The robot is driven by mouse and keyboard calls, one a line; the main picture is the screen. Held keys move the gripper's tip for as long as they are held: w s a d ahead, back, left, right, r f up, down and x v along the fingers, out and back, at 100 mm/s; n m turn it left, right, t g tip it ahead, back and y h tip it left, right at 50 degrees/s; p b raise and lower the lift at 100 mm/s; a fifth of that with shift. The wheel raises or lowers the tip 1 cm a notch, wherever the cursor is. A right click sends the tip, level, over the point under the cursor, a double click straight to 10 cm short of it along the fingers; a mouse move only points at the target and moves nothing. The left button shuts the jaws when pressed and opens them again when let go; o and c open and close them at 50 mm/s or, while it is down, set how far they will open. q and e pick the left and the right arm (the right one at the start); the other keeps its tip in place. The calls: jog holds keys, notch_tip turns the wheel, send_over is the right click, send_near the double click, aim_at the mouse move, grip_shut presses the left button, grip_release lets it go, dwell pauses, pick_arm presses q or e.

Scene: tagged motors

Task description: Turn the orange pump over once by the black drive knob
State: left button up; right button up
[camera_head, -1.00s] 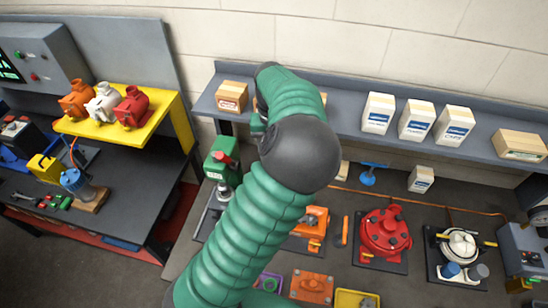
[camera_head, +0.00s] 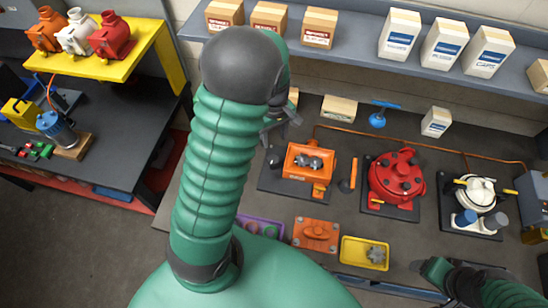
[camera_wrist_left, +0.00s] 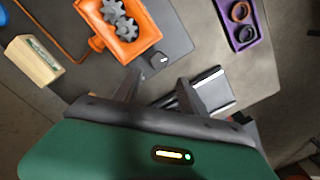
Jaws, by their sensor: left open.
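The orange pump (camera_head: 294,168) sits on a dark base plate, its housing open with grey gears (camera_head: 308,162) showing inside. It also shows at the top of the left wrist view (camera_wrist_left: 128,40). The black drive knob (camera_wrist_left: 158,60) stands on the plate beside the housing; it also shows at the pump's left in the head view (camera_head: 274,160). My left gripper (camera_head: 279,127) is open and empty, above and behind the pump's left side. In the left wrist view its fingers (camera_wrist_left: 157,86) are apart, with the knob just beyond them. My right gripper (camera_head: 428,266) is at lower right, its jaws unclear.
An orange cover (camera_head: 316,235), a yellow tray (camera_head: 345,252) and a purple tray (camera_wrist_left: 258,18) lie in front of the pump. A red pump (camera_head: 397,180) and a white one (camera_head: 480,192) stand to the right. Boxes line the shelf (camera_head: 350,60) behind. My left arm hides the bench's left part.

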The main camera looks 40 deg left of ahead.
aim_at(275, 159)
pick_arm(q)
jog(key=f, duration=0.4)
jog(key=f+p, duration=0.1)
jog(key=f, duration=0.4)
jog(key=f+p, duration=0.1)
jog(key=f, duration=0.3)
jog(key=shift+w+a+f, duration=0.15)
jog(key=shift+a+f, duration=0.15)
jog(key=shift+f, duration=0.1)
jog(key=shift+d, duration=0.15)
jog(key=shift+d, duration=0.1)
jog(key=shift+c, duration=0.3)
jog(key=shift+c, duration=1.3)
grip_shut()
jog(key=n, duration=0.4)
jog(key=shift+w+r+n, duration=0.1)
jog(key=shift+w+n, duration=0.05)
jog(key=shift+n, duration=0.25)
